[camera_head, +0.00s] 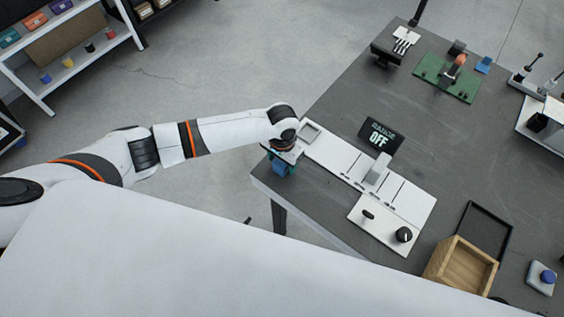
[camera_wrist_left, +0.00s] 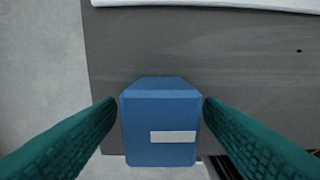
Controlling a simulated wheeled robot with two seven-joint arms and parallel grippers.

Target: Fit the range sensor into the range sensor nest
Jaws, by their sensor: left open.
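The range sensor appears to be the blue block (camera_wrist_left: 160,112) with a pale stripe, seen between my left gripper's two teal fingers in the left wrist view. In the head view a bit of the blue block (camera_head: 279,169) shows under the left gripper (camera_head: 286,157) at the table's left corner. The left gripper is open, with its fingers on both sides of the block; whether they touch it I cannot tell. The white fixture panel (camera_head: 336,152) has a square frame (camera_head: 310,132) at its far left end, which looks like the nest. My right gripper is out of view.
A display (camera_head: 381,138) reading "RANGE OFF" stands behind the panel. A black knob (camera_head: 403,234) is at its near end. A wooden box (camera_head: 460,266) sits at the lower right, and a green board (camera_head: 447,80) lies farther back.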

